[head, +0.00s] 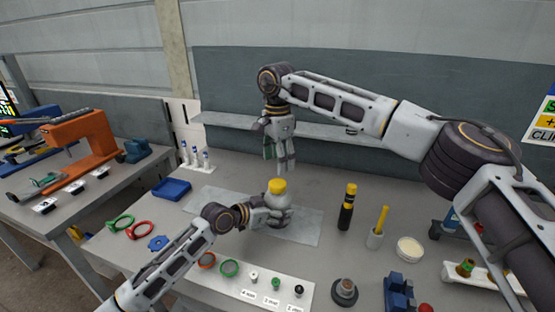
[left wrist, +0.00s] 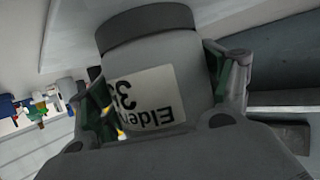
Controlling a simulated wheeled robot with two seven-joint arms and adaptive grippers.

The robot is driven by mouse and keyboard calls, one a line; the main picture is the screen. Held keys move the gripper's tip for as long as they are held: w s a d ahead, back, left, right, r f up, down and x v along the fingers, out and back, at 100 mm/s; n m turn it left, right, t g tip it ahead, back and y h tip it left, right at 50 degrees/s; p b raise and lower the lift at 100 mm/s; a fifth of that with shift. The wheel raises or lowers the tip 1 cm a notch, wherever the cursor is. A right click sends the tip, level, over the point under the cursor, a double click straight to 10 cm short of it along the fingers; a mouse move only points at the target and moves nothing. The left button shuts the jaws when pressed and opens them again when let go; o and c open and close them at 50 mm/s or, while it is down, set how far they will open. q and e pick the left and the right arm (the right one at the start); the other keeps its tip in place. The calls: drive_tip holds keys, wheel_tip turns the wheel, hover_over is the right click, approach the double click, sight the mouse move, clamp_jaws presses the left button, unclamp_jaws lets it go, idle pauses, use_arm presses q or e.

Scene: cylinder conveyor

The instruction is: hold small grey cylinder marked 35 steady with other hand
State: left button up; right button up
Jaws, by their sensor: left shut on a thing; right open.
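A small grey cylinder (head: 279,201) with a yellow top stands upright over the light mat (head: 306,231) in the head view. In the left wrist view the cylinder (left wrist: 152,55) fills the space between the fingers. Its white label is upside down and reads "Elden", with a number starting in 3 that is partly cut off. My left gripper (head: 279,217) is shut around the cylinder's side. I cannot tell whether its base touches the mat. My right gripper (head: 281,158) is open and empty, pointing down just above the yellow top, apart from it.
A black and yellow bottle (head: 346,210), a cup with a yellow stick (head: 376,237) and a white dish (head: 409,248) stand to the right. A white strip with small parts (head: 262,291) lies in front. A blue tray (head: 171,189) and tube rack (head: 197,165) are left. Behind is a shelf (head: 325,130).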

sight(278, 183)
drive_tip(key=m, duration=1.1)
drive_tip(key=shift+s+m, duration=0.1)
drive_tip(key=shift+m, duration=0.2)
drive_tip(key=m, duration=0.6)
drive_tip(key=shift+a, duration=0.1)
drive_tip(key=m, duration=0.5)
drive_tip(key=shift+f, duration=0.1)
idle(0.5)
drive_tip(key=shift+f, duration=3.9)
